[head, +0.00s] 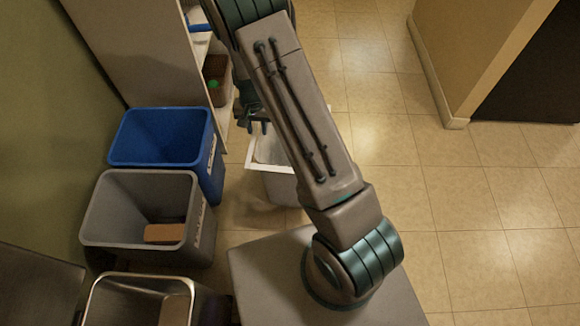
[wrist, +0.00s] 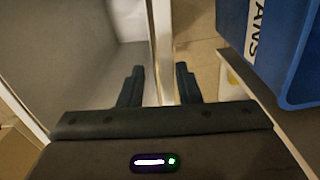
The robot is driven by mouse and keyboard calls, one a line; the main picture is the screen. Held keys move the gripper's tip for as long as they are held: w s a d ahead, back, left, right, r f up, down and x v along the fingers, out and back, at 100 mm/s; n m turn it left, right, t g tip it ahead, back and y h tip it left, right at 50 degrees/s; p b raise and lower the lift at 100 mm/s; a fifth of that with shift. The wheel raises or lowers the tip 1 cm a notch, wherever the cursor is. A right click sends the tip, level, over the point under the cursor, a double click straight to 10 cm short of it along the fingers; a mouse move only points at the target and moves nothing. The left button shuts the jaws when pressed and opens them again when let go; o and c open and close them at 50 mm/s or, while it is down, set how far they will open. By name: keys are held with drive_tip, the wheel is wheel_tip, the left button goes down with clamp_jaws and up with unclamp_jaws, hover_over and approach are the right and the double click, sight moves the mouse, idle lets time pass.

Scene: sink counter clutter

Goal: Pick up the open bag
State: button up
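An open-topped grey thing with a wide white rim (head: 264,167) stands behind my arm in the head view; it looks like the open bag, though its material is hard to tell. My arm hides its right part. In the wrist view its pale rim (wrist: 162,45) runs between my fingers, with its grey inside to the left. My gripper (head: 258,127) is over its far edge in the head view. In the wrist view my gripper (wrist: 159,72) has its two fingers apart, one on each side of the rim, with gaps showing.
A blue bin (head: 160,160) stands close to the left; it also shows at the wrist view's right (wrist: 302,85). A grey bin (head: 120,236) holding a brown item and a metal-rimmed bin (head: 118,282) stand nearer. Shelves (head: 224,125) are behind. Tiled floor (head: 470,210) is clear on the right.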

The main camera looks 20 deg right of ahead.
wheel_tip(320, 180, down, 5)
drive_tip(key=shift+r+b, duration=0.1)
drive_tip(key=shift+b, duration=0.8)
clamp_jaws()
